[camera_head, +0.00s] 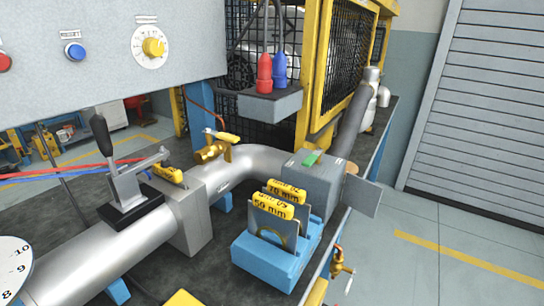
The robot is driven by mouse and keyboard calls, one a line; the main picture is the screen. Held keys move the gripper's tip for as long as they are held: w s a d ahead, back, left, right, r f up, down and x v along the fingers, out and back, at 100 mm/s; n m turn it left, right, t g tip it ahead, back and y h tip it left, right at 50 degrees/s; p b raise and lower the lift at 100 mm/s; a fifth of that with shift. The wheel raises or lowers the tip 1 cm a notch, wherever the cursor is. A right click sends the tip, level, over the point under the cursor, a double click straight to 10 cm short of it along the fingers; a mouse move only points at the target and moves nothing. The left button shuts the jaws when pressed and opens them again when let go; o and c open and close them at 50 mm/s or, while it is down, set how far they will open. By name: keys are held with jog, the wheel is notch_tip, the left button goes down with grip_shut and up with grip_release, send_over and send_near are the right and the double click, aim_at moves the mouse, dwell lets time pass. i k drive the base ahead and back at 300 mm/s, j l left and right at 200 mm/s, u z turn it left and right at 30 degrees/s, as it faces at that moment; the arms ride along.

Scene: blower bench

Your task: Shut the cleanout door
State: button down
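The cleanout door looks to be the flat grey plate (362,190) standing out from the right side of a grey box (312,184) in the pipe run. It sticks out past the bench's right edge, so it appears open. The box has a green piece (312,158) on top. The box's opening is not clearly seen from here. My gripper is not in view.
A blue holder (268,262) with yellow-labelled plates stands in front of the box. A brass tap (342,270) hangs at the bench's right edge. Floor at right is clear.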

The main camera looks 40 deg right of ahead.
aim_at(362, 195)
jog(key=k+l, duration=0.1)
jog(key=l, duration=0.35)
jog(key=k+l+u, duration=0.15)
jog(key=l, duration=0.35)
jog(key=k+l, duration=0.15)
jog(key=l, duration=0.3)
jog(key=k+l+u, duration=0.15)
jog(key=l, duration=0.3)
jog(key=k+l, duration=0.15)
jog(key=l, duration=0.3)
jog(key=k+l+u, duration=0.15)
jog(key=l, duration=0.3)
jog(key=k+l, duration=0.2)
jog(key=l, duration=0.25)
jog(key=k+l+u, duration=0.15)
jog(key=l, duration=0.25)
